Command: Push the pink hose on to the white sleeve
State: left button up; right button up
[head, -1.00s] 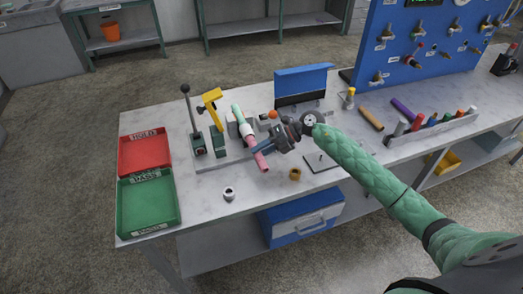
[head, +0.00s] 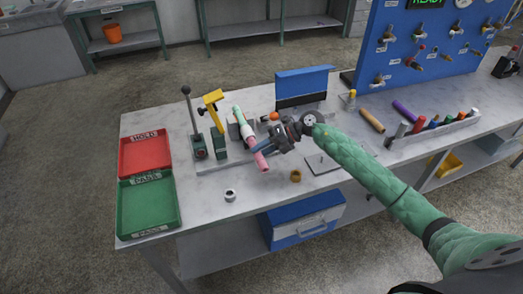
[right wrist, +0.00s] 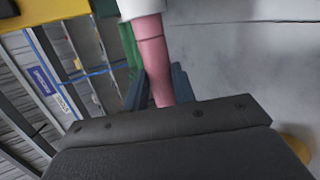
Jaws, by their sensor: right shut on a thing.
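The pink hose (head: 261,161) slants over the bench, its free end toward the front. Its far end meets the white sleeve (head: 246,130), and a green hose (head: 238,113) continues beyond it. In the right wrist view the pink hose (right wrist: 153,50) runs up to the rim of the white sleeve (right wrist: 137,8), and a thin line rings the hose below it. How deep the hose sits is hidden. My right gripper (head: 260,147) is shut on the pink hose, one finger on each side. My left gripper is not in view.
A yellow clamp stand (head: 213,105) and a black lever (head: 190,115) stand left of the hose. Red (head: 146,153) and green (head: 148,205) trays lie farther left. A white ring (head: 230,195) and a brass ring (head: 296,176) lie in front.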

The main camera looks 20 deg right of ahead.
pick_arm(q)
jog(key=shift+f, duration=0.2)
pick_arm(e)
jog(key=shift+w+r, duration=0.1)
jog(key=shift+w, duration=0.35)
jog(key=o, duration=1.1)
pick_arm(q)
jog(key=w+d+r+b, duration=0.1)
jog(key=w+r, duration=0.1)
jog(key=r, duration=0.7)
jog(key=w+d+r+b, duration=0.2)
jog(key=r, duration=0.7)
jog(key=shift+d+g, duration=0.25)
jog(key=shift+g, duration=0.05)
pick_arm(e)
jog(key=shift+v, duration=3.85)
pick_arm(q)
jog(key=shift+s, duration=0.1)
